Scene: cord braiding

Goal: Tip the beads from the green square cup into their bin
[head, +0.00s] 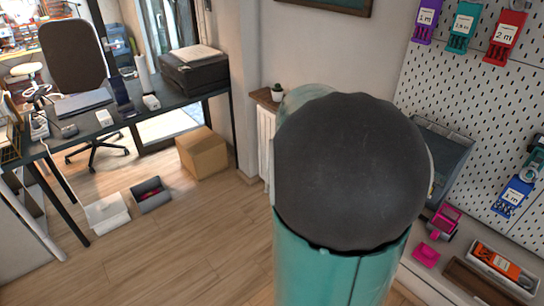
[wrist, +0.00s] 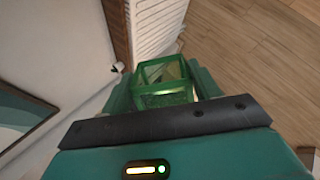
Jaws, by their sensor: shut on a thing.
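The green square cup (wrist: 163,93) shows in the wrist view, a translucent, open-topped box between the fingers of my gripper (wrist: 162,76). My gripper is shut on it. Some paler stuff shows low behind the cup's near wall, but I cannot make out single beads. The cup is off the floor, with a wall and wooden floor beyond it. In the head view my own teal arm with its dark round cap fills the middle and hides the gripper and the cup. I cannot tell which container is the beads' bin.
In the head view a grey tray (head: 446,150) stands partly behind my arm at right. A black desk (head: 75,137) stands at left. The floor between is mostly clear.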

